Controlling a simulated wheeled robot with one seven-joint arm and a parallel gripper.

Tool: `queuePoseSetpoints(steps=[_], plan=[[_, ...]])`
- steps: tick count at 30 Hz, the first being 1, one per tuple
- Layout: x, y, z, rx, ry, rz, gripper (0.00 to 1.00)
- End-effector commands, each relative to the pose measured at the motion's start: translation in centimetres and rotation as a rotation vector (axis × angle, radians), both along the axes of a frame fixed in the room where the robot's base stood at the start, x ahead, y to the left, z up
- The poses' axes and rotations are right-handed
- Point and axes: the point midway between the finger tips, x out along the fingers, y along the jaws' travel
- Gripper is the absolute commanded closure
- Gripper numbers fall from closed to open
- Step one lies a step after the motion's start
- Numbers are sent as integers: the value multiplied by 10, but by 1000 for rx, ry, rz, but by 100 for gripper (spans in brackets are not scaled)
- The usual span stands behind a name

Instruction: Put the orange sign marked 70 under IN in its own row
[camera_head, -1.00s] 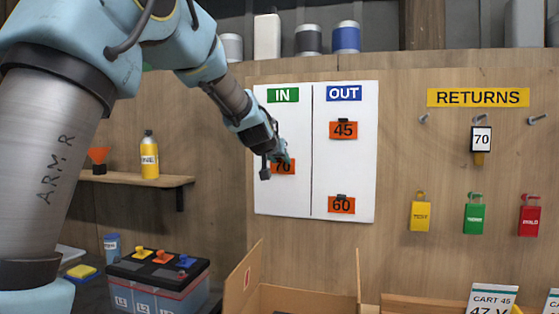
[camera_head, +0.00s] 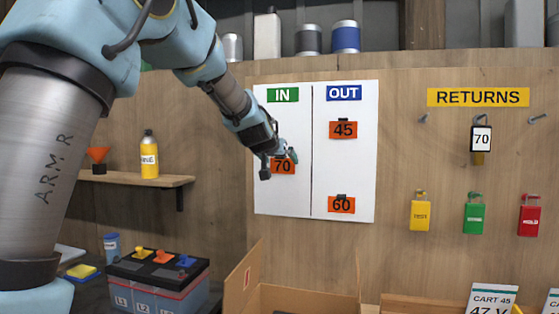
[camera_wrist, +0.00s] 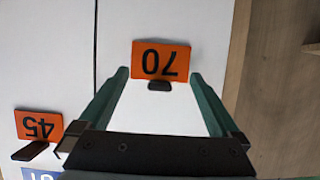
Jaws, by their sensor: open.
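The orange sign marked 70 (camera_head: 283,167) hangs on the white board (camera_head: 343,200) in the IN column, between the heights of the 45 and 60 signs. It shows upside down in the wrist view (camera_wrist: 161,62), with its dark clip (camera_wrist: 159,86) between the fingers. My gripper (camera_head: 279,157) is open, its green fingertips (camera_wrist: 160,76) on either side of the sign and apart from it. The sign 45 (camera_head: 343,130) and the sign 60 (camera_head: 341,205) hang under OUT. The IN label (camera_head: 283,95) and OUT label (camera_head: 344,93) head the columns.
A shelf (camera_head: 140,180) is at left. A battery (camera_head: 157,280) and an open cardboard box (camera_head: 240,285) stand below.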

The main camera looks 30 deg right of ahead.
Motion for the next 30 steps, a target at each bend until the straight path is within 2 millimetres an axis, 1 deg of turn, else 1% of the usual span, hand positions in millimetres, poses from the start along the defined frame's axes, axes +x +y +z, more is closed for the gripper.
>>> queuePoseSetpoints(steps=[30], plan=[[-48,45,0,-1,-1,0,1]])
